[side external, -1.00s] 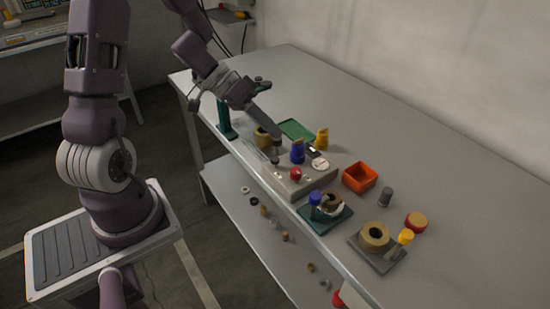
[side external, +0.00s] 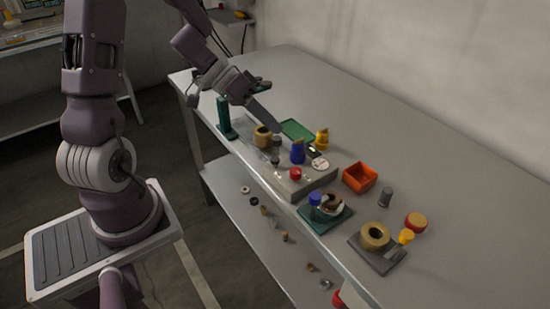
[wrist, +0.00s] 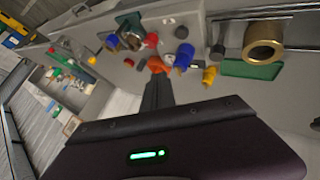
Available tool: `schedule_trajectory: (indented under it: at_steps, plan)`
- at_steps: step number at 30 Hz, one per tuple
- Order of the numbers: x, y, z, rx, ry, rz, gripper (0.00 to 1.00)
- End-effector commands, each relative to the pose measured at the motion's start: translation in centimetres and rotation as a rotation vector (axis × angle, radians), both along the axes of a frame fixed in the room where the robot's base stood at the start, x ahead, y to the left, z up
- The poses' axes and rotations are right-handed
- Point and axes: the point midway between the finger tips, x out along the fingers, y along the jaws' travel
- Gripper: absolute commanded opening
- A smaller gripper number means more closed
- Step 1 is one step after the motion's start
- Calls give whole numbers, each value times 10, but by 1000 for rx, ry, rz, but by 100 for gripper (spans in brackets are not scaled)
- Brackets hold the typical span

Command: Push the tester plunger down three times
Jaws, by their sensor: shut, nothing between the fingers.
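The tester is a low grey box (side external: 309,183) on the bench, with a red button and a pale round dial (side external: 320,163) on top. Its plunger (side external: 275,159) is a small upright dark post at the left end of the box. My gripper (side external: 278,130) is shut and empty, its narrow dark fingers angled down above the plunger. They appear apart from it, though the exact gap is hard to judge. In the wrist view the shut fingers (wrist: 157,90) point up the picture; I cannot clearly make out the plunger there.
A blue jar (side external: 297,153), a tan cup (side external: 262,137) and a yellow piece (side external: 321,139) stand close around the tester. A green tray (side external: 297,129) lies behind. An orange bin (side external: 360,178) and a green base (side external: 325,219) sit to the right. The bench's back right is clear.

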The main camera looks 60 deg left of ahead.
Motion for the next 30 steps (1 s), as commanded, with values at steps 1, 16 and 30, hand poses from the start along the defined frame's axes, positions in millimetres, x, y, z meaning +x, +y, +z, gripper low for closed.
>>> schedule_trajectory:
  at_steps: [1,16,30]
  plan:
    - [-1,0,-8,-4,5,2,0]
    - [0,0,-60,-2,1,1,0]
    - [0,0,-62,0,0,0,0]
